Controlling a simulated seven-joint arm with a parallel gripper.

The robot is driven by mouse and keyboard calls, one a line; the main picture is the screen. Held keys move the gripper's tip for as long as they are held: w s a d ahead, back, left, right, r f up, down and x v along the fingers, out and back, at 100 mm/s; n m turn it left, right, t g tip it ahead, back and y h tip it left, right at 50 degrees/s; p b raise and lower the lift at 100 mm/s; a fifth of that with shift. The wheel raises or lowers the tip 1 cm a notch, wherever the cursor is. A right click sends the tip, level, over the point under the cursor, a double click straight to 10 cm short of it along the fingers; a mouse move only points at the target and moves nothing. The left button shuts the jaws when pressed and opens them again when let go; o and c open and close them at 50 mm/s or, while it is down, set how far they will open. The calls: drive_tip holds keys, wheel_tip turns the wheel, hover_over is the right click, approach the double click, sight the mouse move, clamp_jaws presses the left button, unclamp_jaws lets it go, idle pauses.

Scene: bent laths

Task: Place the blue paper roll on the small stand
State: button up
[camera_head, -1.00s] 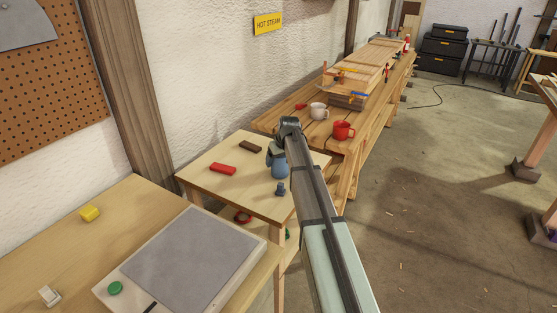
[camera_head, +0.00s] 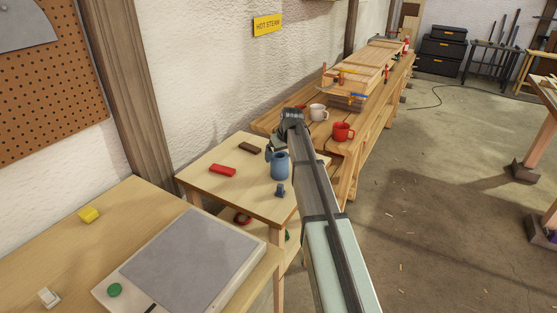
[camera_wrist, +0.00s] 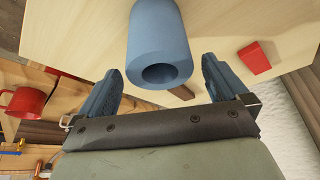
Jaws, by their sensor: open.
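The blue paper roll (camera_head: 280,166) stands upright on the small pale wooden stand (camera_head: 240,198), toward its right side. In the wrist view the roll (camera_wrist: 153,32) shows its open hollow end, and the stand's pale top (camera_wrist: 80,35) lies around it. Part of my gripper is hidden behind my arm and the roll.
A grey-topped board (camera_head: 185,262) is on the front table.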

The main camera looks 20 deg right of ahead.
drive_tip(key=v, duration=0.7)
drive_tip(key=shift+s+r, duration=0.1)
